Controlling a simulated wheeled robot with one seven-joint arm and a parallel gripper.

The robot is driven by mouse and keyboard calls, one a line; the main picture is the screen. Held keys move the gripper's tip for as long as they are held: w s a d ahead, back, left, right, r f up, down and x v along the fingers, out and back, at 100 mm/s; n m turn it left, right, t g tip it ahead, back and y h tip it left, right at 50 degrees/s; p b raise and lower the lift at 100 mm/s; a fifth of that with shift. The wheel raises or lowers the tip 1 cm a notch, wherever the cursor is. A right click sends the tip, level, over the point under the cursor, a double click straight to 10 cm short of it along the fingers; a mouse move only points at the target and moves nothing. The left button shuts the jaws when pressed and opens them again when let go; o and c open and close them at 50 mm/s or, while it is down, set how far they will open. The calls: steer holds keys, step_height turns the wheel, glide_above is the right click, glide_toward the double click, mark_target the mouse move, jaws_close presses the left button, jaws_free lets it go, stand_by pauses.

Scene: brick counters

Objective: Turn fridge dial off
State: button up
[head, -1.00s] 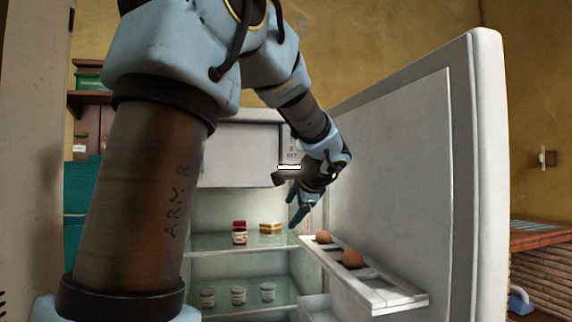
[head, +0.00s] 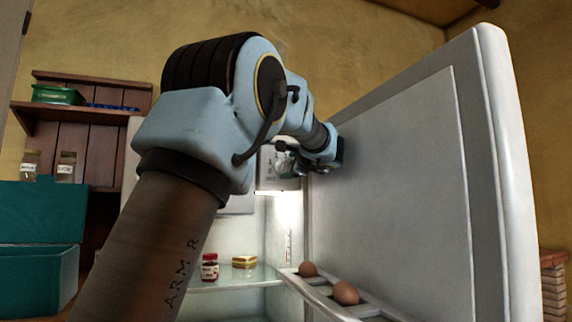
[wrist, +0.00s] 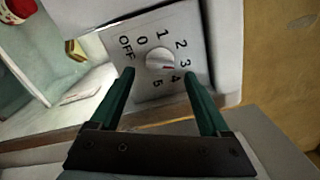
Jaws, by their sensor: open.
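The red mark points to the side of the 3 and 4. In the wrist view my gripper (wrist: 159,80) is open, with its two green fingers on either side of the dial; I cannot tell whether they touch it. In the head view the dial panel (head: 268,172) shows at the top of the fridge interior, and my gripper (head: 285,163) is close beside it, partly hidden by my arm.
The open fridge door (head: 400,180) stands to the right of my arm. Its door rack (head: 325,300) holds eggs (head: 345,293). A red-lidded jar (head: 209,267) and a sandwich-like item (head: 244,262) sit on the glass shelf. A teal box (head: 40,235) is at the left.

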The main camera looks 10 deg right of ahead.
mark_target(282, 166)
steer(key=shift+w+a, duration=0.2)
steer(key=shift+w, duration=1.1)
steer(key=shift+c, duration=0.2)
jaws_close()
